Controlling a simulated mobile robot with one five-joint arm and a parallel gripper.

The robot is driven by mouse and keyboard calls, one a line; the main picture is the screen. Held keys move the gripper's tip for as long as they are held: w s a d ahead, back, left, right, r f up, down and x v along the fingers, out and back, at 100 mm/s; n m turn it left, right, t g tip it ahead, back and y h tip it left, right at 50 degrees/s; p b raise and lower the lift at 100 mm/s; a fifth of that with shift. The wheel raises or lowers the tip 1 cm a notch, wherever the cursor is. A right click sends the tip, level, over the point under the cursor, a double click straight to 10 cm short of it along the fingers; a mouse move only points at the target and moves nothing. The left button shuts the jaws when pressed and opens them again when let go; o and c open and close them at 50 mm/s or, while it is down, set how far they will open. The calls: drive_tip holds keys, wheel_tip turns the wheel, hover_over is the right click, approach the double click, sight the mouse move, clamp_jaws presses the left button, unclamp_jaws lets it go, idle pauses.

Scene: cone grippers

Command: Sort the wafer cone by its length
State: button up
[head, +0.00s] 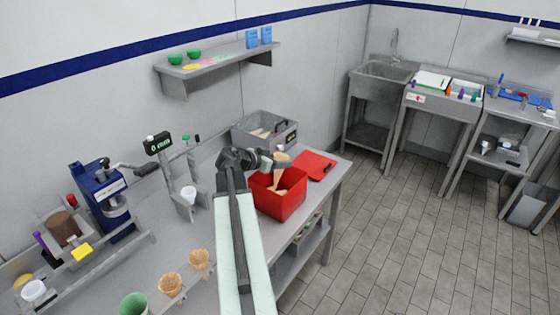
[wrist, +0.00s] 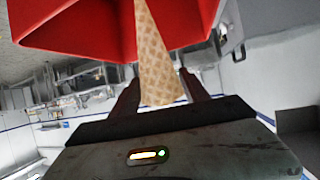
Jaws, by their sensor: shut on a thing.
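A tan wafer cone (wrist: 158,65) is held between the fingers of my gripper (wrist: 160,88) in the wrist view. In the head view my gripper (head: 268,164) is over the red bin, shut on the cone (head: 280,172). The red bin (head: 290,204) stands on the steel counter, and another tan cone piece shows inside it. A grey metal bin (head: 245,130) behind it also holds tan cones. The red bin wall (wrist: 70,35) fills the top of the wrist view. The cone's far end is hidden there.
A red board (head: 316,166) lies right of the bin near the counter's edge. Two waffle cones (head: 171,286) (head: 199,260) stand in a holder at the front. A blue machine (head: 105,200) and a small display (head: 158,144) stand at left.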

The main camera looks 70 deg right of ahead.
wheel_tip(320, 180, down, 3)
drive_tip(key=shift+b, duration=0.9)
drive_tip(key=shift+r, duration=0.1)
drive_tip(key=o, duration=0.9)
drive_tip(key=p+v, duration=0.3)
drive_tip(key=v, duration=0.5)
drive_tip(key=shift+p, duration=0.3)
drive_tip(key=shift+d, duration=0.1)
